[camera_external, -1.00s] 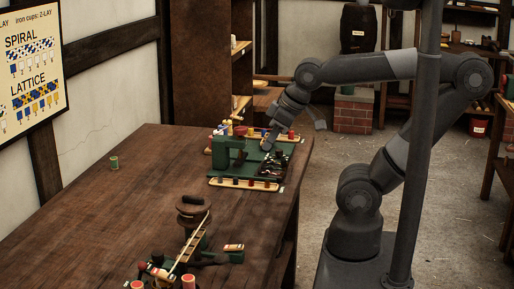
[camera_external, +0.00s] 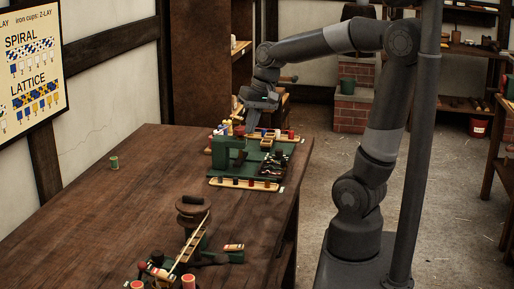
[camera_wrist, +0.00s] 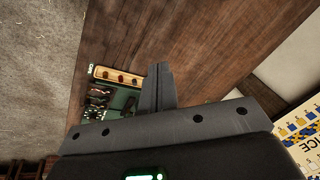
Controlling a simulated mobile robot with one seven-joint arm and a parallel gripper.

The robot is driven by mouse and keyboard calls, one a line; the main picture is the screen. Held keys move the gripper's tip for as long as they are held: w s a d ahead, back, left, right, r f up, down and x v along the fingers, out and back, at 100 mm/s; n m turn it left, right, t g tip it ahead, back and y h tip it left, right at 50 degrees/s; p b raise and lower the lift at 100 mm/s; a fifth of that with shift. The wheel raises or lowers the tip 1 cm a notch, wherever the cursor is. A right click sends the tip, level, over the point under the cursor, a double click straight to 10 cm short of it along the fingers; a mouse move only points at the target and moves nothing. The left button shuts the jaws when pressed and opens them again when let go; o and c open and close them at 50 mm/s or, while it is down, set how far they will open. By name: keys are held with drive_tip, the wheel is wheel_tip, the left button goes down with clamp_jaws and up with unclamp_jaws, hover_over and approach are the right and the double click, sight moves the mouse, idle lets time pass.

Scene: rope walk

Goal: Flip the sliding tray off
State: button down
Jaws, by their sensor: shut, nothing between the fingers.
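The green machine (camera_external: 222,152) stands at the far right end of the workbench, upright. On its right is a dark section with several small dark parts (camera_external: 270,168). A pale tray (camera_external: 243,184) with several dark round pieces lies along its near side; it also shows in the wrist view (camera_wrist: 117,76). Another pale tray (camera_external: 284,137) with coloured pieces lies at the far side. I cannot tell which part is the sliding tray. My gripper (camera_external: 251,126) is shut and empty, above the machine's far side. In the wrist view its fingers (camera_wrist: 160,72) are together and hide part of the machine.
A green spool (camera_external: 115,162) stands on the bench's left. A dark wooden device with a slanted rail (camera_external: 190,246) and spools is at the near end. The middle of the workbench (camera_external: 120,205) is mostly clear. A wall chart (camera_external: 32,68) hangs at the left.

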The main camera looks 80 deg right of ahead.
drive_tip(key=d+f+m+y, duration=0.15)
drive_tip(key=d+m, duration=0.25)
drive_tip(key=d, duration=0.4)
drive_tip(key=d+f+m, duration=0.3)
drive_tip(key=d+m, duration=0.1)
drive_tip(key=d, duration=0.5)
drive_tip(key=d+f+m+y, duration=0.1)
drive_tip(key=d+f+m, duration=0.25)
drive_tip(key=d, duration=0.45)
drive_tip(key=s+d+f+m+t, duration=0.2)
drive_tip(key=s+d+f+m, duration=0.3)
drive_tip(key=s+d, duration=0.3)
drive_tip(key=s+d+f+m+t, duration=0.2)
drive_tip(key=s+d+f+m, duration=0.3)
drive_tip(key=s+d, duration=0.3)
drive_tip(key=d, duration=0.3)
drive_tip(key=shift+s+d+f+t+y, duration=0.15)
drive_tip(key=shift+s+t+y, duration=0.1)
drive_tip(key=shift+t+y, duration=0.15)
drive_tip(key=x, duration=0.4)
drive_tip(key=r+x, duration=0.1)
drive_tip(key=x, duration=0.3)
drive_tip(key=w+x, duration=0.1)
drive_tip(key=x, duration=0.3)
drive_tip(key=shift+w+a+r, duration=0.1)
drive_tip(key=shift+a+r, duration=0.05)
drive_tip(key=shift+a, duration=0.15)
drive_tip(key=shift+w+a, duration=0.3)
drive_tip(key=shift+w, duration=0.3)
